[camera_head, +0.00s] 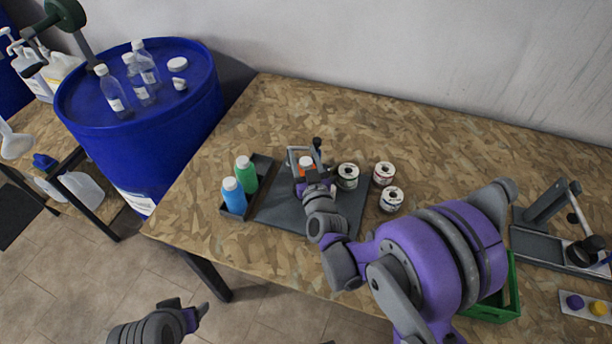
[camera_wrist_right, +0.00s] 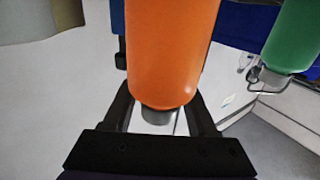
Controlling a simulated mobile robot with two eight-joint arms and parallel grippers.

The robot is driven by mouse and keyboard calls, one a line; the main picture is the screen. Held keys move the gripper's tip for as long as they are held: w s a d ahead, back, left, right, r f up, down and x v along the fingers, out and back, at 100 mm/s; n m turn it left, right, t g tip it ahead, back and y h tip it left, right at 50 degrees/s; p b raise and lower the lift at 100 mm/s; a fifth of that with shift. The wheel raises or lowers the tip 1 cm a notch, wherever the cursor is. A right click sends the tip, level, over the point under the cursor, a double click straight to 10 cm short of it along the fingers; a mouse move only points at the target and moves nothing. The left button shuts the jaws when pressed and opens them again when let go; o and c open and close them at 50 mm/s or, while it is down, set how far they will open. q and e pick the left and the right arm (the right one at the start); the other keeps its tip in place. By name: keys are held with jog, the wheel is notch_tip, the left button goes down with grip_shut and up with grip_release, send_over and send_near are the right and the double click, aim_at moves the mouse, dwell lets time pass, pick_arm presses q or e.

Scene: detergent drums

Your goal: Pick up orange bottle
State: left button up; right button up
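The orange bottle (camera_head: 306,161) shows only in part in the head view, with a white cap, at the grey mat on the table. In the right wrist view the orange bottle (camera_wrist_right: 170,50) is large and central, its cap end pointing down in the picture. My right gripper (camera_head: 312,178) is at the bottle. Its two dark fingers (camera_wrist_right: 161,112) are apart, one on each side of the bottle; the bottle hides their tips, and contact is unclear. My left gripper (camera_head: 197,314) is low at the left, away from the bottles; its finger opening is unclear.
A green bottle (camera_head: 246,178) and blue bottle (camera_head: 234,197) stand in a dark tray (camera_head: 262,163) left of the grey mat (camera_head: 275,209). Several wire spools (camera_head: 384,173) stand to the right. A blue drum (camera_head: 150,150) flanks the table. The table's back right is clear.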

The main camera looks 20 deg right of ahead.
grip_shut()
dwell(1.1)
